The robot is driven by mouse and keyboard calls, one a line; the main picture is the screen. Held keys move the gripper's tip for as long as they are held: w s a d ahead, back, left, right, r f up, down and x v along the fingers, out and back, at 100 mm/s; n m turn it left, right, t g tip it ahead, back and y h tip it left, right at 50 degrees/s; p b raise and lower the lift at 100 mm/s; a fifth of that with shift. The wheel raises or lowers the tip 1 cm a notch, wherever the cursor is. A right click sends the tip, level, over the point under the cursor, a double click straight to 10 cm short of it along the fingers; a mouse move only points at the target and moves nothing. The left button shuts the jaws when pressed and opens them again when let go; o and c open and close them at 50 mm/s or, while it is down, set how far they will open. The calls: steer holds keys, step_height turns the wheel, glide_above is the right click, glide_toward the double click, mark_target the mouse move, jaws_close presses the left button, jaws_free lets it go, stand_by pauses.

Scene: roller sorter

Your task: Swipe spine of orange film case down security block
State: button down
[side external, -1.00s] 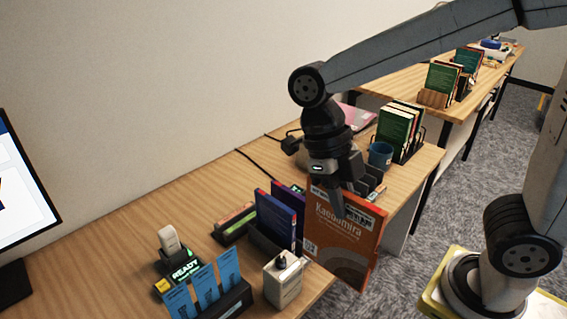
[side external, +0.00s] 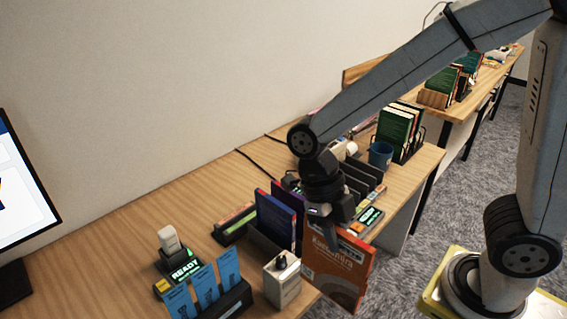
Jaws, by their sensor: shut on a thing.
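The orange film case (side external: 338,270) stands upright, its front cover with white lettering facing the camera. My gripper (side external: 326,222) is shut on its upper part from above and holds it at the front edge of the desk. A pale grey block (side external: 283,281) with a dark knob on top stands just left of the case, with the case apart from it or nearly touching; I cannot tell which. A flat device with a lit green panel (side external: 370,217) lies right of my gripper. I cannot tell for certain which one is the security block.
Blue and purple cases (side external: 277,217) stand in a dark holder left of my gripper. A lit reader showing READY (side external: 184,265) and a rack of blue cards (side external: 208,287) are further left. Dark slotted dividers (side external: 362,178) and a blue cup (side external: 381,154) stand behind.

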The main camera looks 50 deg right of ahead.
glide_above(328, 275)
steer(key=w, duration=0.3)
steer(key=shift+f, duration=2.25)
steer(key=shift+s+d+f, duration=0.15)
steer(key=shift+d+f, duration=0.05)
steer(key=shift+f, duration=1.6)
steer(key=shift+s+d+f, duration=0.1)
steer(key=shift+d+f, duration=0.05)
steer(key=shift+f, duration=1.7)
steer(key=shift+s, duration=0.2)
steer(key=shift+s, duration=0.8)
step_height(328, 275, up, 12)
